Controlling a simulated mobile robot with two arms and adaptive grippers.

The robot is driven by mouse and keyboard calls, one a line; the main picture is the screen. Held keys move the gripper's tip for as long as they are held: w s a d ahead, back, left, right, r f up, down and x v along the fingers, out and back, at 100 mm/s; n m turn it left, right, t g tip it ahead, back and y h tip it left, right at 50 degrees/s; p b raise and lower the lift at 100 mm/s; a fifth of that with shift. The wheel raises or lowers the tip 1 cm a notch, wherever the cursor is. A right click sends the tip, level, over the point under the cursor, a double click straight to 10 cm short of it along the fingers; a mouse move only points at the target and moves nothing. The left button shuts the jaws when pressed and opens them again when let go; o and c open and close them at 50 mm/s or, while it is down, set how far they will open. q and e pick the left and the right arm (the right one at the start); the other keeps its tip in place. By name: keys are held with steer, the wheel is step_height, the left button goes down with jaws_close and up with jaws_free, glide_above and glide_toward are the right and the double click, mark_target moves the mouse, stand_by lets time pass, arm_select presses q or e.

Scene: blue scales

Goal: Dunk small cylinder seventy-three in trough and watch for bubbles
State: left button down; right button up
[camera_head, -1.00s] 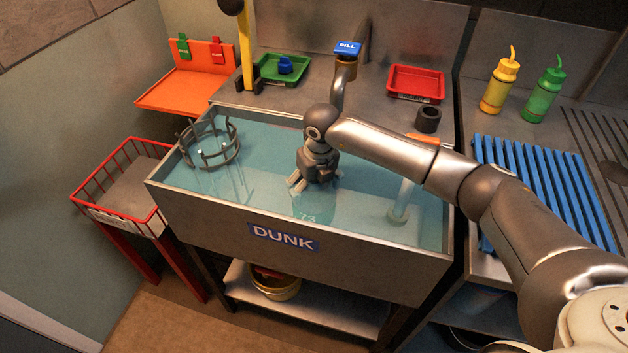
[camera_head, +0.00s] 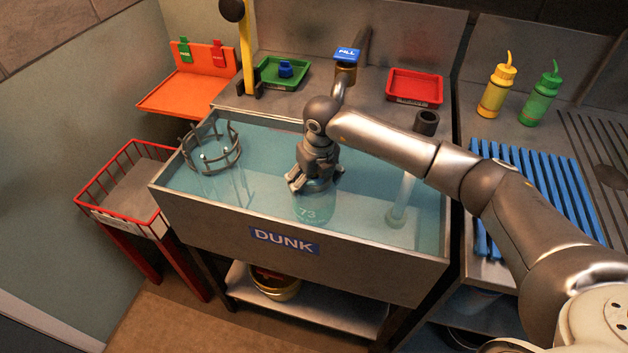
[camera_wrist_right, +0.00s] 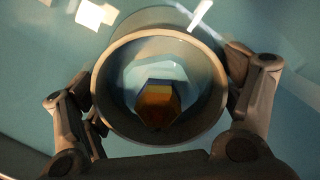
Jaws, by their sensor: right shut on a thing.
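The small cylinder marked 73 (camera_head: 310,207) is pale blue-grey and upright in the water of the trough (camera_head: 225,222), which bears a DUNK sign. My right gripper (camera_head: 312,182) is shut on its top end, just above the cylinder's marked side. In the right wrist view the cylinder's round collar (camera_wrist_right: 102,95) sits between the fingers of the right gripper (camera_wrist_right: 160,100), with a brassy hexagonal valve (camera_wrist_right: 158,103) inside it. I cannot make out clear bubbles. How deep the cylinder's base is cannot be told. My left gripper is not in view.
A round metal cage (camera_head: 212,150) stands in the trough's left end; a clear tube with a dark top (camera_head: 426,123) stands at right. The FILL tap (camera_head: 347,57) is behind. A red wire basket (camera_head: 107,217) is left, a blue slatted rack (camera_head: 540,200) right.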

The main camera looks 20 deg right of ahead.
steer(key=shift+r+p, duration=3.5)
steer(key=shift+r, duration=2.6)
steer(key=shift+r+p, duration=2.6)
steer(key=shift+r, duration=2.35)
steer(key=shift+w, duration=0.1)
